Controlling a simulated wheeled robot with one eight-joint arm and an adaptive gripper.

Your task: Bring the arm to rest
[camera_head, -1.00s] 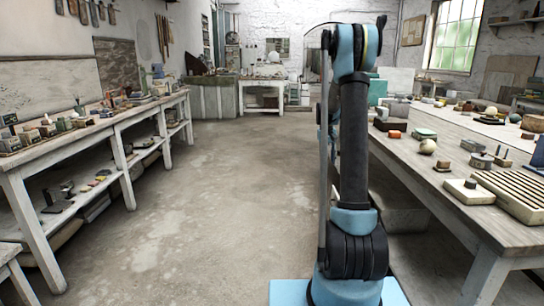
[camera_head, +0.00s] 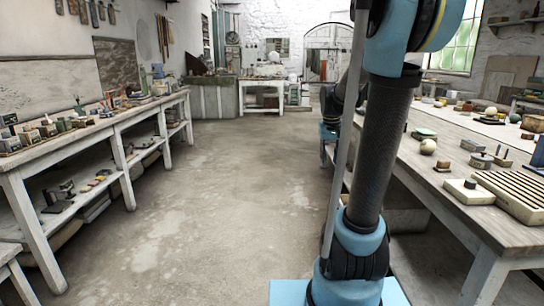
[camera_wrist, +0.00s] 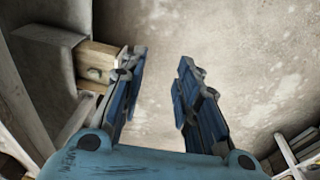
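My arm rises from its blue base at the lower right of the head view, and its dark upper link leans to the right. The elbow runs out of the top edge. Beyond it, a dark and blue part of my forearm and wrist hangs beside the right workbench (camera_head: 455,215), partly hidden by the upper link. In the wrist view my gripper (camera_wrist: 160,66) has its two blue fingers apart, with only bare floor between them. It holds nothing. Whether the arm is still moving cannot be told from the current frame alone.
The right bench carries a pale sphere (camera_head: 428,147), a slatted rack (camera_head: 515,195) and small blocks. A long left bench (camera_head: 62,150) holds many small items. The floor (camera_head: 215,200) between them is clear. A wooden box (camera_wrist: 95,62) lies left of the fingers in the wrist view.

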